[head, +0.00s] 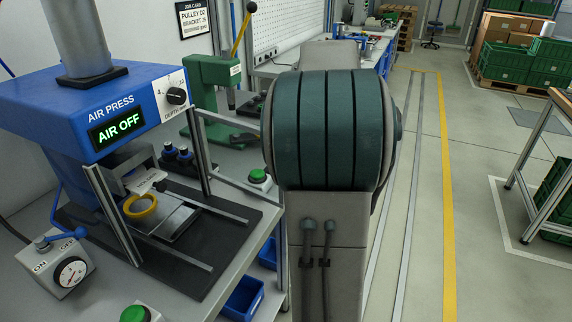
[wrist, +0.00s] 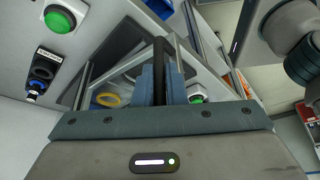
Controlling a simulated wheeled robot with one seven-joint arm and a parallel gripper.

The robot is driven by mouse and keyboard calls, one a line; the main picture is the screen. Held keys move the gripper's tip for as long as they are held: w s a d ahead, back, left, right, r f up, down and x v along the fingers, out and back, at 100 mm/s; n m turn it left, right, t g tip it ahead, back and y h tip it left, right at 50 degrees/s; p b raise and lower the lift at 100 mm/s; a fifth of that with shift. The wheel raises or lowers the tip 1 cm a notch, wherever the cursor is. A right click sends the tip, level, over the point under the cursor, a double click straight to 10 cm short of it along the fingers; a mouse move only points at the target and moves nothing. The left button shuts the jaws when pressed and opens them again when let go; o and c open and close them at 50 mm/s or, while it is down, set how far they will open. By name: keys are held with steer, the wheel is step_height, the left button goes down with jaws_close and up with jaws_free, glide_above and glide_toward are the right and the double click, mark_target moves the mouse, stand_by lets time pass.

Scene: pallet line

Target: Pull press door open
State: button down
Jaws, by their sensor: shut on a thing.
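The blue air press (head: 95,105) stands on the bench at the left of the head view, its display reading AIR OFF. Two upright metal posts flank its work space. A metal rail (head: 240,186) runs right from the far post and passes behind my arm; it looks like part of the door frame. A yellow ring (head: 140,205) sits inside on the press bed; it also shows in the wrist view (wrist: 107,99). In the wrist view, my gripper (wrist: 160,82) is shut on a dark upright bar (wrist: 160,52), the door handle by its look. My gripper is hidden in the head view.
Green buttons (head: 135,314) (head: 258,176) sit near the bench front. A green hand press (head: 215,95) stands behind. Blue bins (head: 243,297) hang below the bench edge. The aisle floor at right is clear.

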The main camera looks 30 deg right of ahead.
steer(key=shift+w+d+r+p, duration=0.1)
steer(key=shift+w+d+p, duration=0.5)
steer(key=shift+w+d, duration=1)
steer(key=c, duration=1.5)
jaws_free()
steer(key=shift+a, duration=0.1)
steer(key=shift+s, duration=0.1)
steer(key=shift+d, duration=0.2)
steer(key=p+v, duration=0.2)
steer(key=v, duration=1.1)
steer(key=shift+r, duration=0.35)
steer(key=shift+a, duration=0.1)
